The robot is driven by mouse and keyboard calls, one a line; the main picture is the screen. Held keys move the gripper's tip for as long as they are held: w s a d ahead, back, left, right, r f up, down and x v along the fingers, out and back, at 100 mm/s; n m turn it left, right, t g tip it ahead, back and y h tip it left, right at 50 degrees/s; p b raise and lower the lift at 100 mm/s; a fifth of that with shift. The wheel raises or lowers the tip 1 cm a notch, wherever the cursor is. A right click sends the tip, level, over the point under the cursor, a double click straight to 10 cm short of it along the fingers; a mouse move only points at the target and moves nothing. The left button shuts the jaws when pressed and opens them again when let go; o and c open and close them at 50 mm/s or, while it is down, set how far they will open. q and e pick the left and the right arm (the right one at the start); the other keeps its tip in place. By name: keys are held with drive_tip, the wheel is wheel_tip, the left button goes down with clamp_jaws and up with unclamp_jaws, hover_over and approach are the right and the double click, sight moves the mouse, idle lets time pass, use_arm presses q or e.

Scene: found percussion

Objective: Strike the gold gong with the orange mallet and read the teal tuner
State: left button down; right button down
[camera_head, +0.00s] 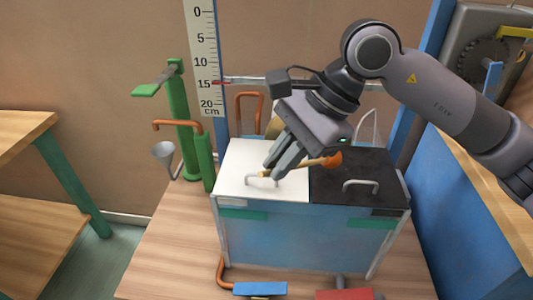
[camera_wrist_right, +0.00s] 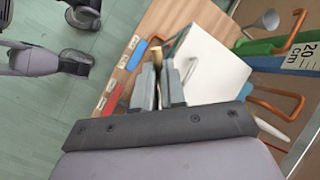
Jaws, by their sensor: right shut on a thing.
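My right gripper (camera_head: 273,168) is shut on the wooden handle of the orange mallet (camera_head: 334,160), above the box's lids. The mallet's orange head points right, near the seam between the white and black lids. In the wrist view the right gripper's fingers (camera_wrist_right: 158,75) are close together, with part of the tan handle (camera_wrist_right: 176,44) beyond them. A gold-tan piece (camera_head: 273,126) shows behind the right gripper, mostly hidden; I cannot tell if it is the gong. I cannot make out the teal tuner for certain. My left gripper is not in the head view.
The blue box has a white lid (camera_head: 236,160) and a black lid (camera_head: 335,187), each with a handle. A green stand (camera_head: 178,115), funnel (camera_head: 164,152) and centimetre scale (camera_head: 203,60) stand behind left. Blue (camera_head: 260,288) and red (camera_head: 343,294) blocks lie in front. The bench's left front is clear.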

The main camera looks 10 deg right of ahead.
drive_tip(key=shift+s+a+r+m+t+y, duration=0.1)
drive_tip(key=shift+a+r+m+t+y, duration=0.2)
drive_tip(key=shift+a+m, duration=0.3)
drive_tip(key=shift+s+a+r+m+t+y, duration=0.1)
drive_tip(key=shift+a+r+m+t, duration=0.1)
drive_tip(key=shift+a+r+m, duration=0.25)
drive_tip(key=shift+a+f, duration=0.1)
drive_tip(key=shift+f, duration=0.05)
drive_tip(key=shift+b, duration=0.4)
drive_tip(key=w, duration=0.2)
drive_tip(key=w+d, duration=0.1)
drive_tip(key=w, duration=0.2)
drive_tip(key=shift+d, duration=0.15)
